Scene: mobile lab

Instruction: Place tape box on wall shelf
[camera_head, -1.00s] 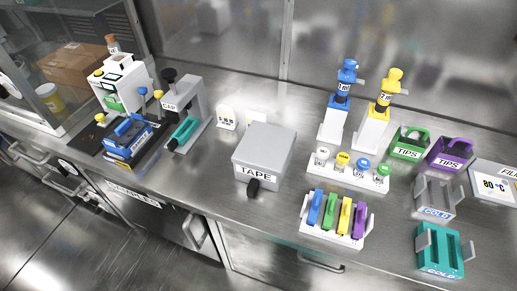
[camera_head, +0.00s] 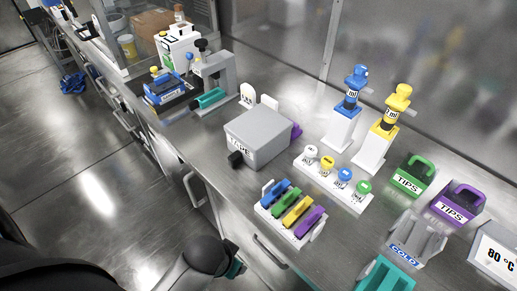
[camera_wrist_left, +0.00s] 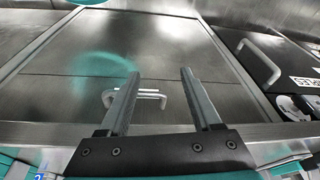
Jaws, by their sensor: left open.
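The grey tape box (camera_head: 262,128) sits on the steel bench in the head view, with a black knob on its front and a TAPE label seen at a slant. My left arm shows at the bottom of the head view, below the bench's front edge and well apart from the box. My left gripper (camera_wrist_left: 158,75) is open in the left wrist view, with nothing between its fingers; it faces a steel cabinet front. No wall shelf can be made out. My right gripper is not in view.
A white rack of colored pieces (camera_head: 291,214) and a row of capped vials (camera_head: 334,180) stand right of the box. Blue (camera_head: 352,92) and yellow (camera_head: 391,110) dispensers stand behind.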

